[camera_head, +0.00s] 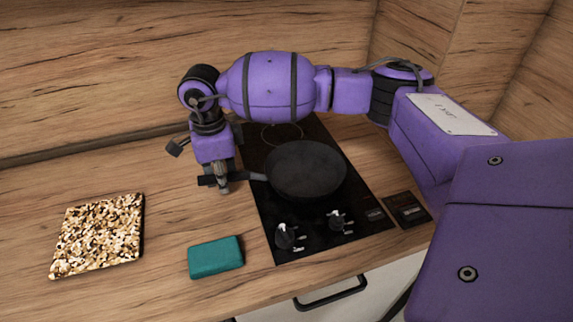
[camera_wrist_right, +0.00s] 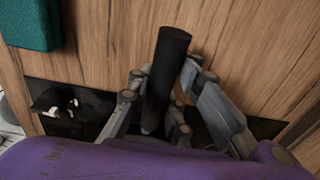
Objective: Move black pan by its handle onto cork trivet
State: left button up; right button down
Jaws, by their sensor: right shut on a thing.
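The black pan (camera_head: 306,170) rests over the black cooktop, with its handle pointing left. My right gripper (camera_head: 221,186) reaches down over the handle and is shut on it. In the right wrist view the dark handle (camera_wrist_right: 168,65) stands between the two fingers of my right gripper (camera_wrist_right: 166,95). The pan's body is hidden in that view. The square cork trivet (camera_head: 98,234), speckled tan, black and white, lies flat on the counter at the left, apart from the pan. My left gripper is not in view.
A teal sponge-like block (camera_head: 215,257) lies between the trivet and the cooktop (camera_head: 262,216); it also shows in the right wrist view (camera_wrist_right: 32,24). Two knobs (camera_head: 289,235) stand at the cooktop's front. A wooden splashback (camera_head: 120,70) rises behind. Counter between gripper and trivet is clear.

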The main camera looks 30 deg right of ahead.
jog(key=shift+r, duration=0.25)
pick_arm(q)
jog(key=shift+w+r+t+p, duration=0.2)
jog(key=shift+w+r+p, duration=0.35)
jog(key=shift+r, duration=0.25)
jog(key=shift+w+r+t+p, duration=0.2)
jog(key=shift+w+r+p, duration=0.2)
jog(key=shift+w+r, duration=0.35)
pick_arm(e)
jog(key=shift+r, duration=2.4)
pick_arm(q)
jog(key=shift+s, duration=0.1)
pick_arm(e)
jog(key=shift+w, duration=0.1)
